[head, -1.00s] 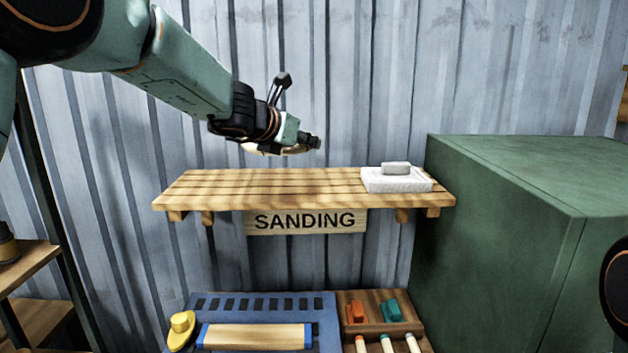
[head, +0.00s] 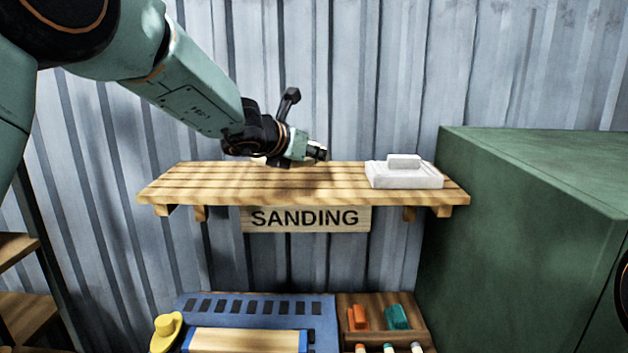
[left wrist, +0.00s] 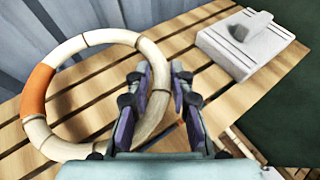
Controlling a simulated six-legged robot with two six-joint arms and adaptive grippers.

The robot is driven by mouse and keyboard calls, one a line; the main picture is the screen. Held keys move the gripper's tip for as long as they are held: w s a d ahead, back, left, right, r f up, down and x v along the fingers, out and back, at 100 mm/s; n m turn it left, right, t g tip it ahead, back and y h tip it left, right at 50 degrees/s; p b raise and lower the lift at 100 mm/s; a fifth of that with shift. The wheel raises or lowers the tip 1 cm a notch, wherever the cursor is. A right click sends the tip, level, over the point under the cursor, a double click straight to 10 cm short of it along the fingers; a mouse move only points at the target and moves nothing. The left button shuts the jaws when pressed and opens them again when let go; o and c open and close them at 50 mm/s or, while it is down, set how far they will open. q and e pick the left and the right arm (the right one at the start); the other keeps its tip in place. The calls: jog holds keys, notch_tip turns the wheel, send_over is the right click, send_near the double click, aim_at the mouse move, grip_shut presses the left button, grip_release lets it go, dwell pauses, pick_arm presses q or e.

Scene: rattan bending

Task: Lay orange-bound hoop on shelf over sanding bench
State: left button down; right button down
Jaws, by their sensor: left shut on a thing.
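The hoop (left wrist: 72,47) is a pale rattan ring with an orange binding (left wrist: 37,92) on its left side in the left wrist view. My left gripper (left wrist: 158,72) is shut on the hoop's near right side, and the hoop lies flat just over or on the shelf slats; I cannot tell whether it touches. In the head view my left gripper (head: 312,152) is low over the middle of the slatted wooden shelf (head: 210,183), and the arm hides nearly all of the hoop. The shelf is above a SANDING sign (head: 305,218). My right gripper is not in view.
A white block with a smaller piece on top (head: 405,176) sits at the shelf's right end. A green cabinet (head: 520,190) stands right of the shelf. Corrugated metal wall is behind. Below is a blue bench (head: 260,307) with a tool tray (head: 360,298). The shelf's left part is clear.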

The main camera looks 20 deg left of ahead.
aim_at(312, 166)
pick_arm(q)
jog(key=f, duration=0.2)
jog(key=f+b, duration=0.1)
jog(key=shift+w+d+f, duration=0.15)
jog(key=shift+d+f, duration=0.05)
jog(key=shift+d, duration=0.05)
jog(key=shift+s+d+f, duration=0.15)
jog(key=shift+s+f, duration=0.1)
jog(key=c, duration=1.6)
grip_release()
jog(key=shift+w+a, duration=0.1)
jog(key=shift+a, duration=0.2)
jog(key=shift+o, duration=0.9)
jog(key=shift+w+f, duration=0.1)
jog(key=shift+o, duration=1.4)
jog(key=shift+d, duration=0.25)
jog(key=shift+s+a+r+b, duration=0.25)
jog(key=shift+s+a+b, duration=0.1)
jog(key=shift+s, duration=0.1)
jog(key=b+v, duration=0.2)
jog(key=v, duration=0.9)
jog(key=shift+s+d+r, duration=0.1)
jog(key=shift+d, duration=0.05)
